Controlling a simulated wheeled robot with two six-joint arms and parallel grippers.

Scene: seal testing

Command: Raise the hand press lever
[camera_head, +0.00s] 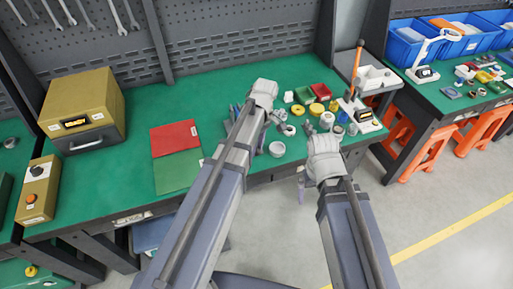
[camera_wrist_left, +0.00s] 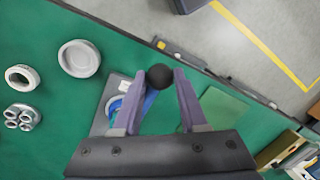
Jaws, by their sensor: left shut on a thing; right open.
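My left gripper (camera_head: 235,113) is over the green table, between the mats and the small parts. In the left wrist view its purple fingers (camera_wrist_left: 162,73) are closed around a black ball knob (camera_wrist_left: 160,77), which I take to be the end of the hand press lever. Behind the left finger is a grey and blue body (camera_wrist_left: 113,98), likely the hand press; the fingers partly cover it. In the head view my left arm hides the press and the knob. My right gripper (camera_head: 304,184) is open and empty in front of the table's front edge, with its fingers pointing down.
A white round dish (camera_head: 277,149) is right of my left arm. Red (camera_head: 174,136) and green (camera_head: 178,172) mats lie left. A yellow tester (camera_head: 85,110) stands far left. A white device with an orange-handled lever (camera_head: 358,60) and several small containers are at the right end.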

